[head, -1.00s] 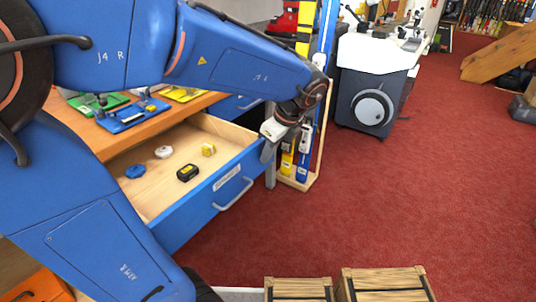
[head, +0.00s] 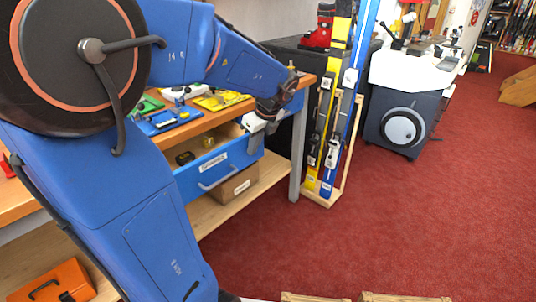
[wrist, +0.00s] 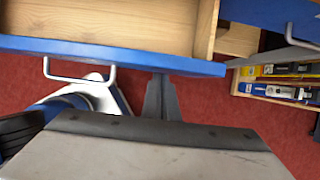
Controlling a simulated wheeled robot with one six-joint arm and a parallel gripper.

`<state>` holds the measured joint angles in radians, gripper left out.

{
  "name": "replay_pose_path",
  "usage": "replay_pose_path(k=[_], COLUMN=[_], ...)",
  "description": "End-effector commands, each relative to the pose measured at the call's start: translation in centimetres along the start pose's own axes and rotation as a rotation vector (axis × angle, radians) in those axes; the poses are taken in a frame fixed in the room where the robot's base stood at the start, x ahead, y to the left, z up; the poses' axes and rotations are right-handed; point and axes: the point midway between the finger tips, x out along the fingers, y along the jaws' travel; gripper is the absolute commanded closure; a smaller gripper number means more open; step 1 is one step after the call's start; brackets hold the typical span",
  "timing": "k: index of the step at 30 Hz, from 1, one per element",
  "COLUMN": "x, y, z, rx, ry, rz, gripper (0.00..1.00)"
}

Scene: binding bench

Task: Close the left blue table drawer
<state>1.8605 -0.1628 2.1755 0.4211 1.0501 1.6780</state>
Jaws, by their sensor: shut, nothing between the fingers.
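The left blue drawer (head: 222,168) is partly open under the wooden bench top, with a white label and a grey bar handle (head: 215,181) on its front. A black item (head: 186,157) and a yellow item (head: 207,142) show inside it. In the wrist view, its blue front edge (wrist: 120,53) crosses the upper part, and the inside there looks bare. My gripper (wrist: 161,97) is shut and empty at the outer side of that front, right of the handle. I cannot tell whether it touches. In the head view, my gripper (head: 270,124) is at the front's right end.
A ski rack (head: 322,197) stands right of the bench. A cardboard box (head: 235,186) sits on the lower shelf. Another blue drawer (wrist: 268,14) is right of the open one in the wrist view. Wooden crates (head: 365,297) stand at the bottom. Red floor is clear to the right.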

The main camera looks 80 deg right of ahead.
Motion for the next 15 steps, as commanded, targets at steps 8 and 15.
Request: replay_pose_path(k=[8,15], x=[2.1,3.1], y=[0.0,0.0], z=[5.1,7.8], rx=[-0.005,-0.003], ry=[0.0,0.001], rz=[0.002,0.001], gripper=[1.0,1.0])
